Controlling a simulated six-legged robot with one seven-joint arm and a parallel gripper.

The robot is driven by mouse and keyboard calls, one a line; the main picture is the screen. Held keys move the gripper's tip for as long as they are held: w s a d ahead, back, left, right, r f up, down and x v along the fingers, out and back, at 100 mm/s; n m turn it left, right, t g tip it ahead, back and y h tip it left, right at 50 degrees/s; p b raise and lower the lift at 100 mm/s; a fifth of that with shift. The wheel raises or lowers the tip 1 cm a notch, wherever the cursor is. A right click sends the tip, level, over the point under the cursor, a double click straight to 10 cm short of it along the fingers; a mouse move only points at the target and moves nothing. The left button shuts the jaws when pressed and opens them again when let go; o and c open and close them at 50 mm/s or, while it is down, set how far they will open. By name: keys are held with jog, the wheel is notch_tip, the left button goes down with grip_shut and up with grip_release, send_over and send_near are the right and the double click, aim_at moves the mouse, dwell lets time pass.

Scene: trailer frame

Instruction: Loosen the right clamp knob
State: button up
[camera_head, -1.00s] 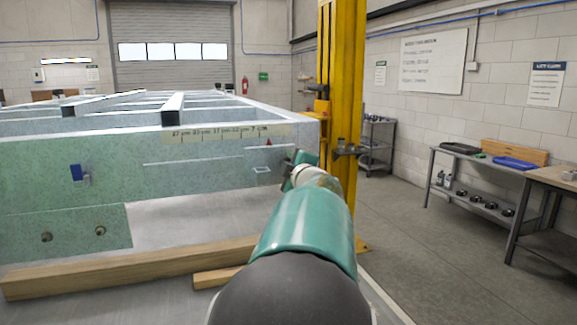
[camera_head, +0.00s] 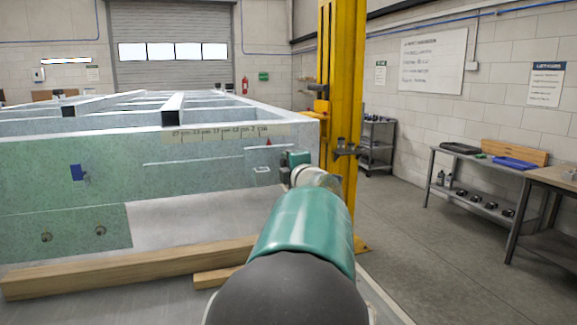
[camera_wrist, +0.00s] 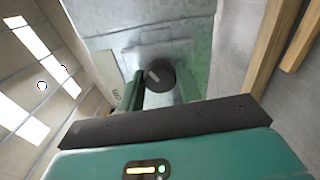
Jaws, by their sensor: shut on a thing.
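The clamp knob (camera_wrist: 156,78) is a dark round knob with a pale bar mark across its face, seen in the wrist view against the greenish frame face. My gripper (camera_wrist: 161,86) has one finger on each side of it and is shut on it. In the head view my gripper (camera_head: 288,166) is at the right end of the trailer frame (camera_head: 215,152), by its near face. My wrist hides the knob there.
A yellow post (camera_head: 341,120) stands just right of the frame end. Wooden beams (camera_head: 130,270) lie below the frame. A workbench (camera_head: 480,168) stands at right, with open floor between.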

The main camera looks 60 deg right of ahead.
jog(key=o, duration=1)
jog(key=shift+s+a, duration=0.1)
jog(key=v, duration=1.3)
jog(key=shift+s+a, duration=0.2)
